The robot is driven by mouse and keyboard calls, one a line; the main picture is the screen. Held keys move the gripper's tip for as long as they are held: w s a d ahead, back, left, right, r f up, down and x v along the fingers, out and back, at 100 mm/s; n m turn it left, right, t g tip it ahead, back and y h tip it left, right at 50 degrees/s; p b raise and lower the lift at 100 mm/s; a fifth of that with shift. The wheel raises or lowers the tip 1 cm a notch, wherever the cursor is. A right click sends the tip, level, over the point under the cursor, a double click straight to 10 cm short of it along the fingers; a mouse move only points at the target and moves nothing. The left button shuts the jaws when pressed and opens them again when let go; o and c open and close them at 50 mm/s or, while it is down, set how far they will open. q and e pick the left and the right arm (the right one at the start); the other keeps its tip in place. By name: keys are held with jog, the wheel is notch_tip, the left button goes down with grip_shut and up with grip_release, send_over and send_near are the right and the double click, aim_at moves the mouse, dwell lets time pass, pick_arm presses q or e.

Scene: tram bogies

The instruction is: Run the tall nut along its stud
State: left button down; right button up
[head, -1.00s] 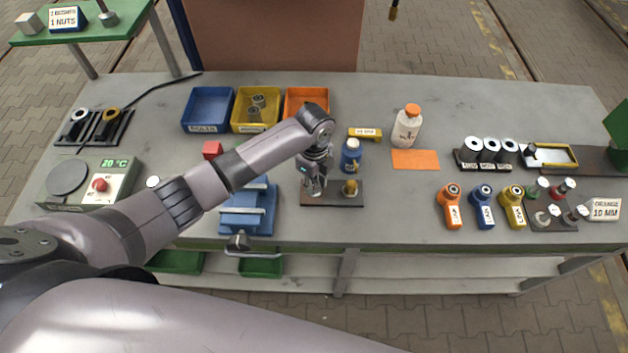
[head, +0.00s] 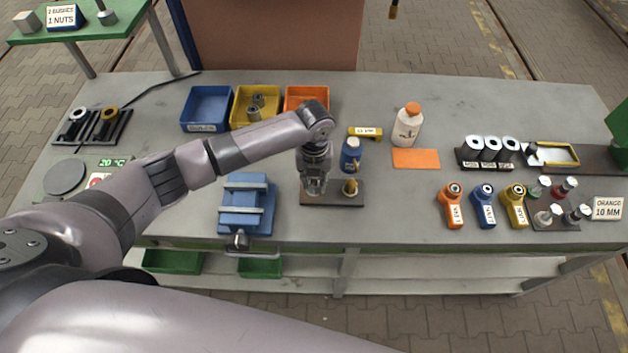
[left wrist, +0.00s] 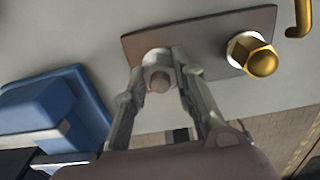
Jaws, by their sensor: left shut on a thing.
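My left gripper (head: 315,187) points down over the left part of a small brown plate (head: 331,200) on the bench. In the left wrist view its two fingers (left wrist: 161,68) stand on either side of a pale grey nut (left wrist: 155,55) and are shut on it. A round stud end (left wrist: 158,82) shows in the middle of this nut. The fingers hide its sides, so I cannot tell its height along the stud. A brass hex piece (left wrist: 262,62) stands apart on the right part of the plate; it also shows in the head view (head: 350,187). My right gripper is out of view.
A blue vice (head: 246,206) stands left of the plate. A blue bottle (head: 351,155) and a yellow labelled block (head: 365,132) are behind it. Blue (head: 207,108), yellow and orange bins stand farther back. The bench right of the plate is clear up to the coloured tools (head: 451,205).

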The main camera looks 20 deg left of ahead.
aim_at(314, 183)
pick_arm(q)
jog(key=m, duration=0.3)
jog(key=m+b, duration=0.1)
jog(key=shift+w+r, duration=0.2)
jog(key=shift+w, duration=0.05)
jog(key=shift+m+b, duration=0.4)
jog(key=shift+m, duration=1)
jog(key=c, duration=1.7)
grip_release()
jog(key=shift+r, duration=0.1)
jog(key=o, duration=0.4)
jog(key=shift+s, duration=0.25)
jog(key=shift+f, duration=0.2)
notch_tip(314, 183, up, 12)
